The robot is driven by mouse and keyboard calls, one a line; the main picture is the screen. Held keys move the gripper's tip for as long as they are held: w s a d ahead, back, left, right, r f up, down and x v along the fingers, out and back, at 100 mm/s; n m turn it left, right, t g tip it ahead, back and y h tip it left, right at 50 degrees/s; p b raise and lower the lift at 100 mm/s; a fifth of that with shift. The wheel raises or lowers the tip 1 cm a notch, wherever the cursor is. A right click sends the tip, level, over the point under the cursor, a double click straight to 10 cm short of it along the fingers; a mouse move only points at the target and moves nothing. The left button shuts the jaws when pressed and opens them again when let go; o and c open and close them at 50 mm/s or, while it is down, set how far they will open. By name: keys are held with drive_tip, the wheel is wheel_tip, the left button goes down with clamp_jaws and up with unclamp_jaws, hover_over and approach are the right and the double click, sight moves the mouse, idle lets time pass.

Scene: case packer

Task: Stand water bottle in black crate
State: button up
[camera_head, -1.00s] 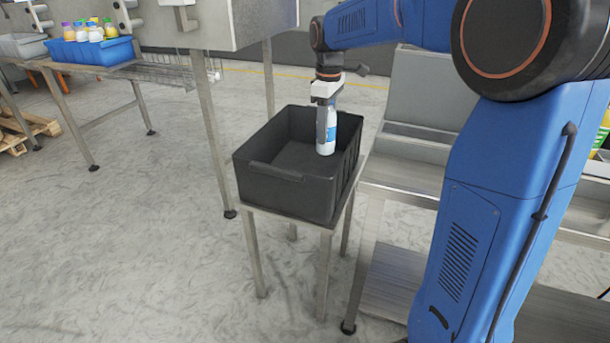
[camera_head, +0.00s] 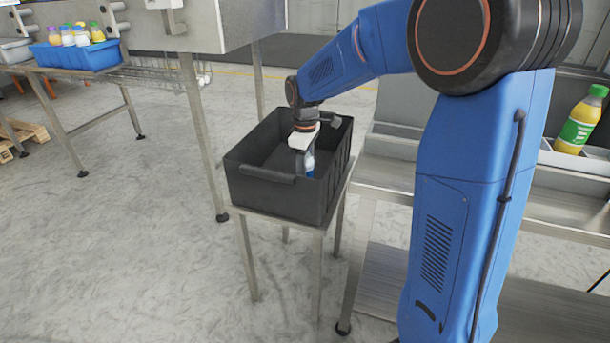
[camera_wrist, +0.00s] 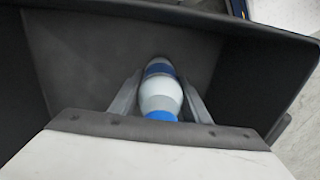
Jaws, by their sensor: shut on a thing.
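The black crate (camera_head: 272,195) stands on a small metal table in the middle of the head view; its floor and wall also show in the wrist view (camera_wrist: 75,70). The water bottle (camera_head: 309,163), white and blue, is inside the crate, partly hidden by my gripper and the crate's near wall. In the wrist view the bottle (camera_wrist: 160,95) lies between both fingers with its blue cap towards the camera. My gripper (camera_head: 304,160) points down into the crate and is shut on the bottle. I cannot tell whether the bottle's base touches the crate floor.
A blue crate (camera_head: 75,58) with several bottles stands on a rack at the upper left. A yellow bottle with a green label (camera_head: 580,120) stands in a grey tray at the right. The rest of the black crate looks empty.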

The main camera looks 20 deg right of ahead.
drive_tip(key=shift+f, duration=0.7)
drive_tip(key=o, duration=1.3)
drive_tip(key=shift+f, duration=0.15)
drive_tip(key=shift+c, duration=0.2)
wheel_tip(320, 180, up, 12)
drive_tip(key=shift+r, duration=0.15)
drive_tip(key=shift+a, duration=0.1)
